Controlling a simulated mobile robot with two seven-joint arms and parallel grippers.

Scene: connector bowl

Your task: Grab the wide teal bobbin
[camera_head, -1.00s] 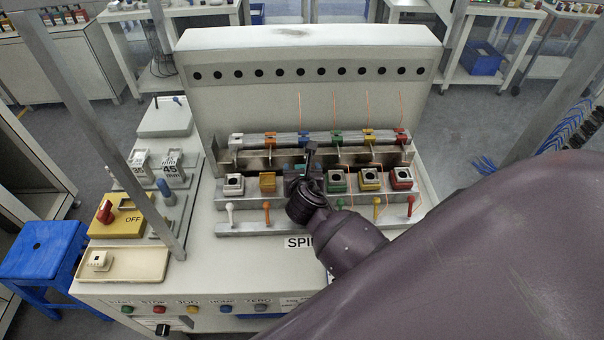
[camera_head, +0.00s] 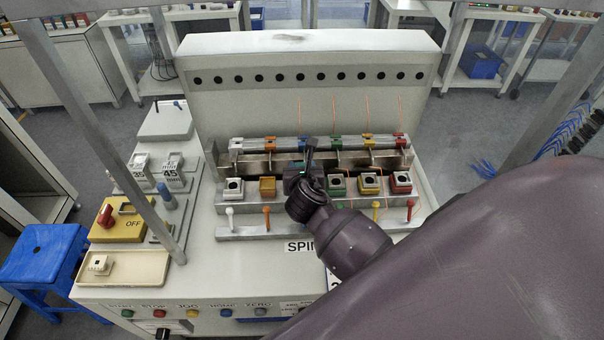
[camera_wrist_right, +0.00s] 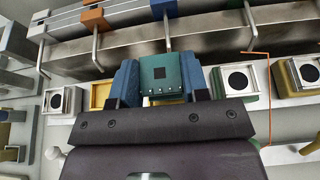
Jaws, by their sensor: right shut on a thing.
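The wide teal bobbin (camera_wrist_right: 162,78) sits between the fingers of my right gripper (camera_wrist_right: 158,84) in the right wrist view. The blue finger pads press on its left and right sides, and its square dark hole faces the camera. In the head view my right gripper (camera_head: 306,170) is over the middle of the bobbin row, between the orange bobbin (camera_head: 267,186) and the green bobbin (camera_head: 337,184). There it largely hides the teal bobbin. Whether the bobbin still touches its seat is hidden. My left gripper is not in view.
A white bobbin (camera_head: 233,186) stands at the row's left end; a yellow (camera_head: 370,183) and a red bobbin (camera_head: 401,181) stand at the right. A metal rail with coloured guides and thin upright wires runs behind. Small levers stand in front. A cream tray (camera_head: 125,266) lies at left.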

